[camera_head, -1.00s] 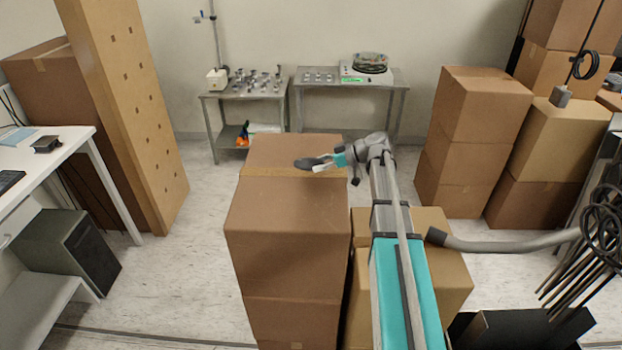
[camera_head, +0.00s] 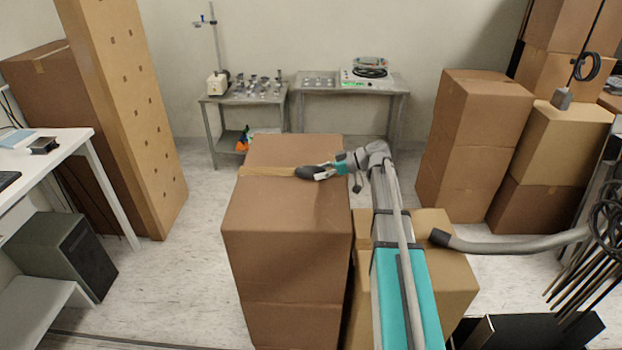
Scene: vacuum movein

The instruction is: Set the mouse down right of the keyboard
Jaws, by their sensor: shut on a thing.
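My gripper (camera_head: 321,174) is shut on a dark mouse (camera_head: 306,172). It holds the mouse over the stacked cardboard boxes in the middle of the view; I cannot tell how high above them. A small part of the dark keyboard (camera_head: 7,180) shows on the white desk (camera_head: 60,152) at the left edge; the rest is cut off. My gripper and the mouse are far to the right of the desk.
The brown box stack (camera_head: 285,225) stands below my gripper. A tall cardboard piece (camera_head: 135,120) stands between the desk and the stack. Two metal tables (camera_head: 350,82) are at the back wall. More boxes (camera_head: 465,135) stand at right. Floor (camera_head: 200,200) beside the stack is clear.

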